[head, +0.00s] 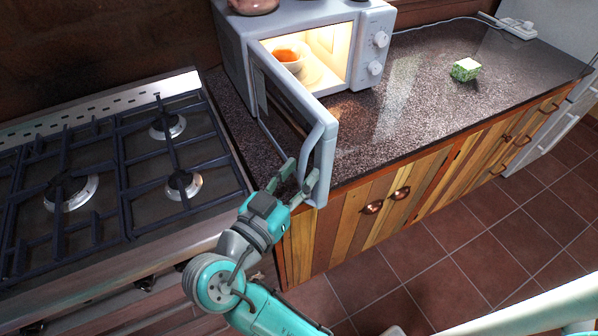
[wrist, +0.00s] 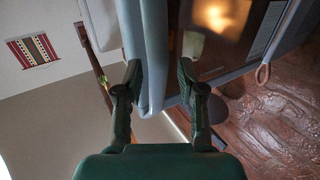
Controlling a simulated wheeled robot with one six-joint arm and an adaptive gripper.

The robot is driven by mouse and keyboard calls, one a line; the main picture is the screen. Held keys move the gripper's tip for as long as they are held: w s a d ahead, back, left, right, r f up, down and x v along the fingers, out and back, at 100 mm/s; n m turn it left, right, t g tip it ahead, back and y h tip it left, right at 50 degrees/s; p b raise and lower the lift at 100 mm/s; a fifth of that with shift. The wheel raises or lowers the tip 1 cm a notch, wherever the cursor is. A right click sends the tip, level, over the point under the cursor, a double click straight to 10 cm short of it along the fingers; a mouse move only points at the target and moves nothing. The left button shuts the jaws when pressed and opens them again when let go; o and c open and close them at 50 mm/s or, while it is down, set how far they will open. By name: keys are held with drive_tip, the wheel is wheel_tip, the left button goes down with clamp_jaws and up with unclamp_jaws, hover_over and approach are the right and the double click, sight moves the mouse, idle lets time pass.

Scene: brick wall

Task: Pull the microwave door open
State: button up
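The white microwave (head: 235,50) stands on the dark counter, its inside lit and a bowl (head: 290,60) of orange food in it. Its door (head: 275,100) is swung wide open toward me, the handle (head: 325,155) at its free edge. My gripper (head: 299,176) is at the lower part of this edge, one finger on each side. In the wrist view, the handle (wrist: 154,50) passes between the spread fingertips of my gripper (wrist: 160,72). It is near the left finger, with a gap to the right one. I cannot tell whether a finger touches it.
A gas stove (head: 120,170) with black grates is on the left, close to the open door. Tiled floor (head: 480,250) is free at right.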

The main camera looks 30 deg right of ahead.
drive_tip(key=v, duration=1.1)
drive_tip(key=shift+a, duration=0.25)
drive_tip(key=shift+s, duration=0.1)
